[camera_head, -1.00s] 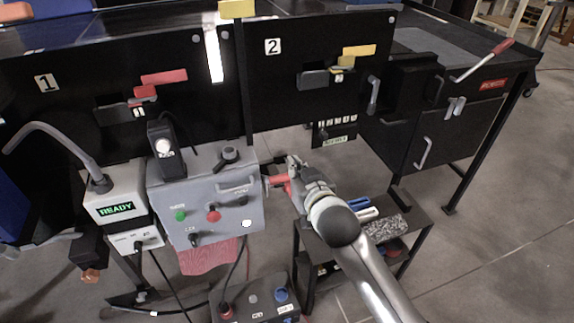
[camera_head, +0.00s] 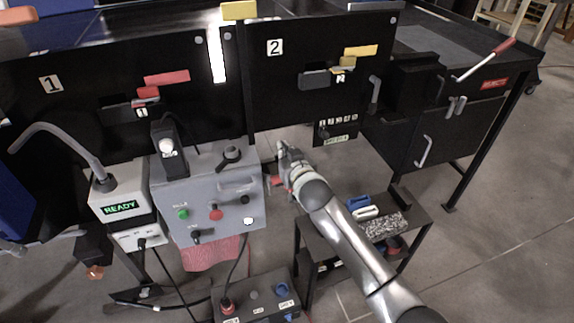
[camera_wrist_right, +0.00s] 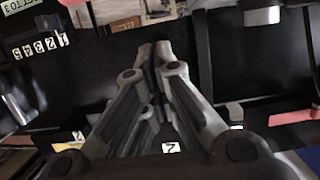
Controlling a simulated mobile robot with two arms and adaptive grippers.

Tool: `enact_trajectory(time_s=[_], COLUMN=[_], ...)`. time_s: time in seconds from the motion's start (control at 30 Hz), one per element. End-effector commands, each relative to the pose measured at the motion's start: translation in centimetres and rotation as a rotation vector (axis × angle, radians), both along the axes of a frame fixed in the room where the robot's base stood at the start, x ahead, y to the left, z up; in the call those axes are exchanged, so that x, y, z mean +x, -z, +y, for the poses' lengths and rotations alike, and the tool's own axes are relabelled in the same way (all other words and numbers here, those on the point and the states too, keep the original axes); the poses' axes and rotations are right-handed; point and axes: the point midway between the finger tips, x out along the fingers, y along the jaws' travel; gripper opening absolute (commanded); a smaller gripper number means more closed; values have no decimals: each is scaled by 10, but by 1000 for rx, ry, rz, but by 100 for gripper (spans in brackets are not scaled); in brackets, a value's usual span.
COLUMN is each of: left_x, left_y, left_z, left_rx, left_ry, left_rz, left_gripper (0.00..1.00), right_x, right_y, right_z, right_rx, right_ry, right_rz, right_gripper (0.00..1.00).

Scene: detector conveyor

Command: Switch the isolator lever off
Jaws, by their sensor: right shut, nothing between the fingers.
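A grey control box (camera_head: 208,208) stands left of centre in the head view. A red lever-like part (camera_head: 277,182) shows at its right side, partly hidden by my arm; it looks like the isolator lever, but its position is hard to read. My right gripper (camera_head: 283,148) is beside the box's upper right edge, just above and behind the red part. Its fingers are shut and empty. In the wrist view the fingertips (camera_wrist_right: 155,48) meet, with nothing between them. I cannot tell whether the gripper touches the lever. My left gripper is not in view.
Black panel 1 (camera_head: 75,115) and panel 2 (camera_head: 300,45) stand behind. A READY unit (camera_head: 120,190) is left of the box. A low shelf (camera_head: 400,245) with blocks lies beneath my right arm. A red-handled crank (camera_head: 487,58) is at the far right.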

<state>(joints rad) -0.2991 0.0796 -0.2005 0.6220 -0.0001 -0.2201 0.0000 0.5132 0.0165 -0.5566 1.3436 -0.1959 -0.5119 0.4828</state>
Motion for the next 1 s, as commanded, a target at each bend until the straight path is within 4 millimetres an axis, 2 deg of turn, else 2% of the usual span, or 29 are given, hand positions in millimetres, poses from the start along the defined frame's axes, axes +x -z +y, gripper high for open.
enact_trajectory(time_s=[0.1, 0.3, 0.77, 1.0], left_x=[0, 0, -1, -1], left_y=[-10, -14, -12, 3], left_z=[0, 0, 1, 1], left_rx=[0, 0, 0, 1], left_ry=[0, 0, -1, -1], left_rz=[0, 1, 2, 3], left_gripper=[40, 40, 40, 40], right_x=[-12, -21, -22, -27], right_y=[16, 31, 34, 43], right_z=[-4, -7, -7, -7], right_rx=[-1, -1, 0, 13], right_ry=[0, 1, 0, -2], right_rz=[5, 2, -1, -29], right_gripper=[0, 0, 0, 0])
